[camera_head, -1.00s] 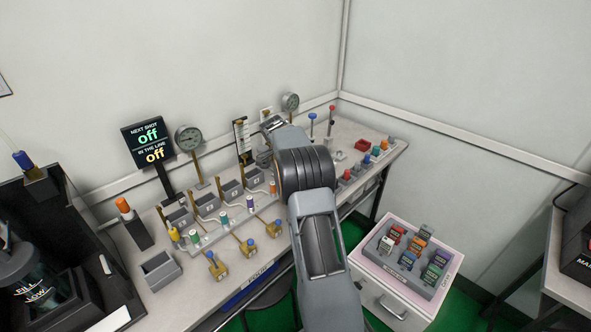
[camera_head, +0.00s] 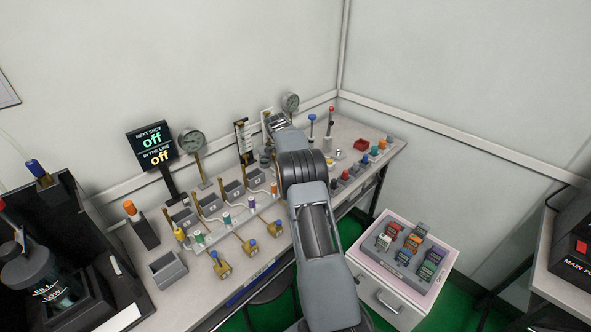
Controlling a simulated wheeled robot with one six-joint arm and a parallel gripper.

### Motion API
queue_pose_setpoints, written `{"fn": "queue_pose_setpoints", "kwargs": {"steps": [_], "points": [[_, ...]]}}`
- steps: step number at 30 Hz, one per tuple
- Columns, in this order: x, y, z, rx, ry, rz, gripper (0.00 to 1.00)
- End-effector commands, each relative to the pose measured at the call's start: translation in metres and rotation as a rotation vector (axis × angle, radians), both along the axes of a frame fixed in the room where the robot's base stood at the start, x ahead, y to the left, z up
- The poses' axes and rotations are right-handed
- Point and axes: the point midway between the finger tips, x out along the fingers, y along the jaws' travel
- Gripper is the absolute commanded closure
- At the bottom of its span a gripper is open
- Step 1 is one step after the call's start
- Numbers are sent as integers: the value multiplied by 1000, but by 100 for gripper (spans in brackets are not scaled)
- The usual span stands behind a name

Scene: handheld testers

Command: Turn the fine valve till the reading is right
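My grey arm reaches over the bench, and my gripper (camera_head: 276,124) is at its far end, near the back wall. Its fingertips are too small and hidden by the arm to tell whether they hold anything. I cannot tell which part is the fine valve; it may be behind the arm. A dial gauge (camera_head: 192,141) stands at the back left and a second gauge (camera_head: 290,103) just behind my gripper; neither needle can be read. An upright scale tube (camera_head: 243,140) stands left of my gripper. The black display (camera_head: 152,146) reads "off" on both lines.
Several brass valves with blue or yellow tops line the bench front, one brass valve (camera_head: 220,265) at the left. A blue-topped post (camera_head: 311,128) and a red-topped post (camera_head: 331,120) stand right of my gripper. A drawer cabinet (camera_head: 388,300) with a block tray stands in front.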

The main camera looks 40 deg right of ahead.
Motion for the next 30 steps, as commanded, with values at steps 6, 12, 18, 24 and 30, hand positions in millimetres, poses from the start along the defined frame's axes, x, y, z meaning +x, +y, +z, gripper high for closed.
{"fn": "queue_pose_setpoints", "kwargs": {"steps": [6, 12, 18, 24, 30], "points": [[-1, 0, -2, 3, 5, -18, 84], [-1, 0, -2, 4, 6, -19, 84], [-1, 0, -2, 3, 5, -18, 52], [0, 0, -1, 2, 2, -16, 36], [0, 1, 0, 0, 1, -16, 36]]}}
